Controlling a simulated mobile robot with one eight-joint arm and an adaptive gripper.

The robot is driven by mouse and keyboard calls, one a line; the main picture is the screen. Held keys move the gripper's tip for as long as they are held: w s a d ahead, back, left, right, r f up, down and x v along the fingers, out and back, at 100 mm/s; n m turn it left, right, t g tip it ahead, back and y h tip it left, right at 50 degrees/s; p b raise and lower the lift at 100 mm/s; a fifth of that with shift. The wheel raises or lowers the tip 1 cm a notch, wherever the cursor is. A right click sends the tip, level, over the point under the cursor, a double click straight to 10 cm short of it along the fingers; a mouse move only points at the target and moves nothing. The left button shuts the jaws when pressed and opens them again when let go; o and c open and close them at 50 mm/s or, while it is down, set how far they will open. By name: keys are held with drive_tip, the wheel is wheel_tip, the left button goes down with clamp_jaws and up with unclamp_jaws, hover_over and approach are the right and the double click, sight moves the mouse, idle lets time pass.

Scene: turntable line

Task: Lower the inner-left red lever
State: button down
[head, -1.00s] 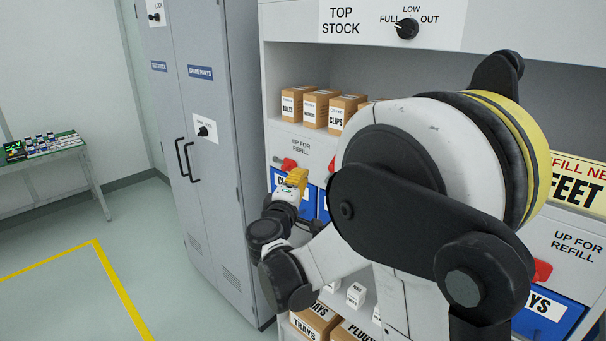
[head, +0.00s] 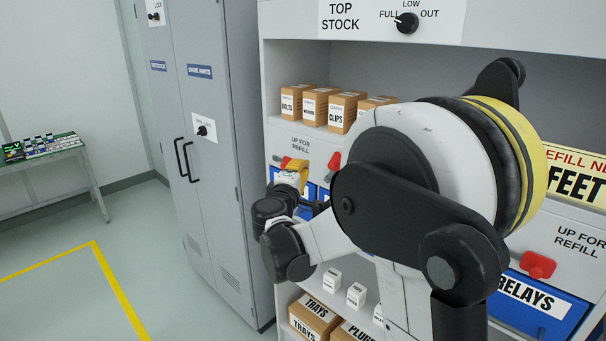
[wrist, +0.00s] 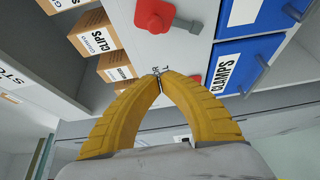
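The inner-left red lever (head: 334,162) is on the white panel above the blue bins, just right of my gripper (head: 296,164) in the head view. In the wrist view this red lever (wrist: 155,17) is at the top centre, beyond the fingertips and apart from them. Whether its handle is up or down is hard to tell. My gripper's yellow fingers (wrist: 160,81) meet at the tips and hold nothing. Another red lever (wrist: 194,79), the outer-left one, is partly hidden behind a finger; it also shows in the head view (head: 286,161).
The blue CLAMPS bin (wrist: 226,66) has a protruding grey handle. Cardboard boxes (head: 343,110) stand on the shelf above the levers. A tall grey cabinet (head: 205,130) is left of the shelving. A red lever (head: 537,264) sits above the RELAYS bin (head: 540,300).

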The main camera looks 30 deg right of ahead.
drive_tip(key=shift+w+d+b, duration=0.25)
drive_tip(key=shift+d+b, duration=0.2)
drive_tip(key=shift+d, duration=1)
drive_tip(key=shift+w+d+b, duration=0.2)
drive_tip(key=shift+d+b, duration=0.2)
drive_tip(key=shift+d, duration=1.05)
drive_tip(key=shift+s+d+f+m+t+h+b, duration=0.2)
drive_tip(key=shift+s+m+t+h+b, duration=0.2)
drive_tip(key=shift+s+m+b, duration=0.4)
drive_tip(key=s+d+f+m+h+b, duration=0.2)
drive_tip(key=s+f+m+h+b, duration=0.15)
drive_tip(key=m+b, duration=0.35)
drive_tip(key=shift+a+r+p, duration=1.35)
drive_tip(key=shift+r+p, duration=0.7)
drive_tip(key=shift+p, duration=0.2)
drive_tip(key=s+a+f, duration=0.3)
drive_tip(key=a+f, duration=0.1)
drive_tip(key=a, duration=0.2)
drive_tip(key=shift+s+a+m+p, duration=0.3)
drive_tip(key=shift+s+m+p, duration=0.05)
drive_tip(key=shift+m+p, duration=0.05)
